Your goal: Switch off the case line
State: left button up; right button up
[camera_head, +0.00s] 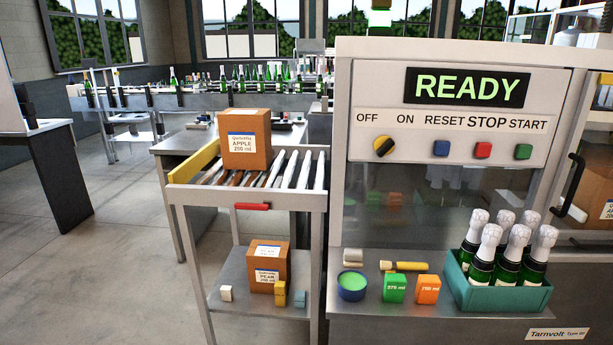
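The machine's control panel (459,112) is at the upper right, with a lit display (466,87) reading READY in green. Below it is a black and yellow rotary knob (384,146) under the labels OFF and ON. The knob's bar looks slanted from lower left to upper right, towards ON, but it is small. To its right are a blue button (441,149) under RESET, a red button (483,150) under STOP and a green button (523,152) under START. Neither of my grippers is in view.
On the machine's ledge are a teal crate (497,291) of foil-topped bottles, a blue tub (351,292) and coloured boxes (395,288). The panel front is unobstructed.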

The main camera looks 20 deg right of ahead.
aim_at(383, 144)
jog(key=j+z, duration=0.3)
jog(key=j, duration=0.35)
jog(key=i+j, duration=0.25)
jog(key=i, duration=0.25)
jog(key=i+j, duration=0.25)
jog(key=i, duration=0.3)
jog(key=i+j, duration=0.25)
jog(key=i, duration=0.25)
jog(key=i+j, duration=0.25)
jog(key=i, duration=0.25)
jog(key=i+u, duration=0.1)
jog(key=u, duration=0.3)
jog(key=i+u, duration=0.1)
jog(key=u, duration=0.25)
jog(key=i+u, duration=0.1)
jog(key=u, duration=3.2)
